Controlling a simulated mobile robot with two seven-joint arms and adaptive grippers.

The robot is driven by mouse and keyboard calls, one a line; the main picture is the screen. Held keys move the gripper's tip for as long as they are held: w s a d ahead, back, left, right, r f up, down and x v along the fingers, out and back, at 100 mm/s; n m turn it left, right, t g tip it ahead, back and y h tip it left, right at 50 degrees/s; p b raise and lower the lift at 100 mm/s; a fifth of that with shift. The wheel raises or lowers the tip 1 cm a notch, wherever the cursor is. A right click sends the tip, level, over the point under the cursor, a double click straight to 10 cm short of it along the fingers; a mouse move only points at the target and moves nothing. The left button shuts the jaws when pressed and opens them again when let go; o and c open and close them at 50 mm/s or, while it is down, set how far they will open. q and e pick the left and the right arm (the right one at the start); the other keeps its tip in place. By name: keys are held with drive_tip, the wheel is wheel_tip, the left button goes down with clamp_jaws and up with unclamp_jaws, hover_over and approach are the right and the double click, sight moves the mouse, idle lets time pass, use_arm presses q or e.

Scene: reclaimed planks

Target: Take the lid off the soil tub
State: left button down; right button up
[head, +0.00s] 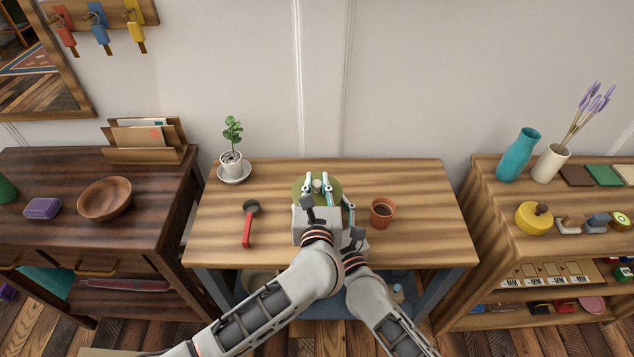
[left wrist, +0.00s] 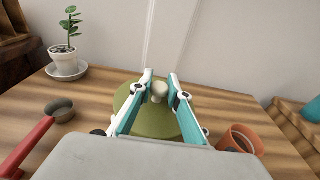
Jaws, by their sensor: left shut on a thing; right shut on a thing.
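The olive-green round lid (head: 335,187) with a pale knob (head: 317,184) is at the middle of the plank table, and also fills the centre of the left wrist view (left wrist: 152,128). My left gripper (head: 318,184) is above it, shut on the knob, with one finger on each side. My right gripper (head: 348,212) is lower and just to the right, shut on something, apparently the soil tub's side. The tub's body is hidden under the lid and behind my grippers, so I cannot tell whether the lid is still seated.
A terracotta pot (head: 382,213) stands close right of my grippers. A red-handled scoop (head: 248,224) lies to the left. A potted plant (head: 232,160) on a saucer (head: 234,175) stands at the back left. The table's right side (head: 430,215) is clear.

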sight(317, 182)
use_arm(q)
drive_tip(key=shift+r, duration=0.25)
drive_tip(key=shift+r, duration=0.85)
drive_tip(key=shift+r, duration=0.1)
drive_tip(key=shift+r, duration=1.95)
use_arm(e)
drive_tip(key=o, duration=1.7)
